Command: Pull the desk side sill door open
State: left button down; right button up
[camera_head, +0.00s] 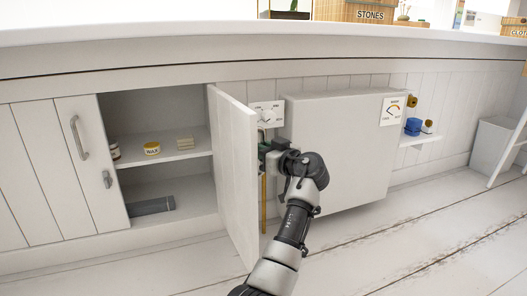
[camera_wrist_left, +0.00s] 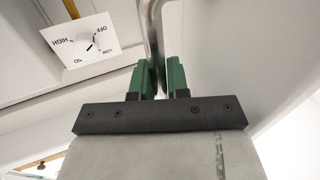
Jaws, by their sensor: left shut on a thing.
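The white sill door (camera_head: 232,175) stands swung out from the cabinet under the desk, hinged at its far edge. The cabinet opening to its left is wide open. My left gripper (camera_head: 268,150) is on the right-hand side of the door, at its outer face. In the left wrist view its green fingers (camera_wrist_left: 158,80) are shut on a metal bar handle (camera_wrist_left: 153,35) that runs up between them. My right gripper is not in view.
A dial plate (camera_head: 268,114) and a bulky white box (camera_head: 340,150) are right of the door. Floor in front looks clear.

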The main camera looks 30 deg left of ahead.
pick_arm(q)
jog(key=shift+a, duration=0.15)
jog(key=c, duration=1.1)
grip_release()
jog(key=p+v, duration=0.5)
jog(key=v, duration=0.5)
jog(key=shift+s+d, duration=0.2)
jog(key=shift+d, duration=0.15)
jog(key=shift+p, duration=0.3)
